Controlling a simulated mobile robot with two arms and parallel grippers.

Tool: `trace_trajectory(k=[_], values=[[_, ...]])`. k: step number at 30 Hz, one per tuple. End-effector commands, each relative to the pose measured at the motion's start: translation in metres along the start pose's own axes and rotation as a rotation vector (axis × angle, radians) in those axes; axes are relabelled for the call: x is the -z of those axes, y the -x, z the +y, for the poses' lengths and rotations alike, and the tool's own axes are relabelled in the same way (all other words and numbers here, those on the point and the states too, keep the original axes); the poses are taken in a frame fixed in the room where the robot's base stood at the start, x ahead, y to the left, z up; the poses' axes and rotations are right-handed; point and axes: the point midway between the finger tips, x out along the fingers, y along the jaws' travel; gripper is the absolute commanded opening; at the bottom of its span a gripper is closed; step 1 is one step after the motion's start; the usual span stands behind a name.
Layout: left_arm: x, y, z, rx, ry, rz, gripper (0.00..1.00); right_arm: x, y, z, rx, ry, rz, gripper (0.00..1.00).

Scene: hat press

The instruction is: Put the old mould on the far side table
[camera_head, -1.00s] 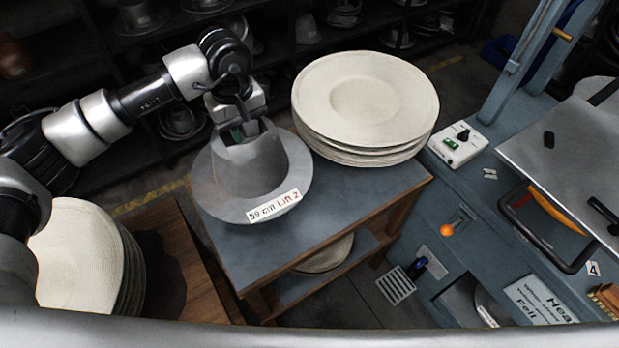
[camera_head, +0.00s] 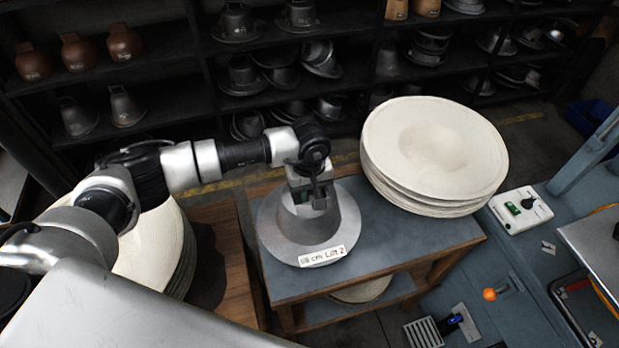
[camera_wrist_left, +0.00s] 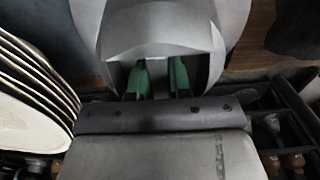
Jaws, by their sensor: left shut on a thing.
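The grey metal hat-shaped mould (camera_head: 300,232) is upright at the left part of the blue-topped side table (camera_head: 420,240), with a white label on the front of its brim. It looks set down on the top, but I cannot tell whether its underside touches. My left gripper (camera_head: 313,198) is above the crown and shut on the mould. In the left wrist view the green fingers (camera_wrist_left: 160,78) reach into an opening in the crown of the mould (camera_wrist_left: 160,25). My right gripper is not in view.
A stack of cream felt hat blanks (camera_head: 435,150) fills the right rear of the side table. Another stack (camera_head: 165,245) stands on a wooden table at left. Dark shelves (camera_head: 180,90) with several moulds are behind. A blue machine with a control box (camera_head: 520,212) is at right.

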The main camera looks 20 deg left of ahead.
Motion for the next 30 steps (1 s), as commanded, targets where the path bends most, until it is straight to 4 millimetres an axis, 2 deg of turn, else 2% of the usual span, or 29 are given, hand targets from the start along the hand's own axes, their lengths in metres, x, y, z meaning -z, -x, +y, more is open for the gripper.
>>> trace_trajectory(k=[2, 13, 14, 18, 19, 30], values=[[0.0005, -0.0015, 0.0014, -0.004, 0.0, 0.001, 0.0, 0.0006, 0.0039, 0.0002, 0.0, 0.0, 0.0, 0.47], [0.0009, -0.0063, 0.0015, -0.006, -0.001, 0.003, 0.0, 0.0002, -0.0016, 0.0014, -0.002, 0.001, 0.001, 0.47], [0.0, -0.0087, 0.0001, 0.0, -0.001, 0.001, 0.2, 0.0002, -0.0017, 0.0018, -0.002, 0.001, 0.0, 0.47], [0.0, -0.0077, 0.0, 0.0, -0.001, 0.0, 0.42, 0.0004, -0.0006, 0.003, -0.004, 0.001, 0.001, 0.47], [0.0, -0.0077, 0.0, 0.0, -0.001, 0.0, 0.45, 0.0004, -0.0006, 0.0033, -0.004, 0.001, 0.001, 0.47], [0.0005, -0.0027, 0.0004, -0.002, -0.001, 0.001, 0.45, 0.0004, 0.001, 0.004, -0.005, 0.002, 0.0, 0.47]])
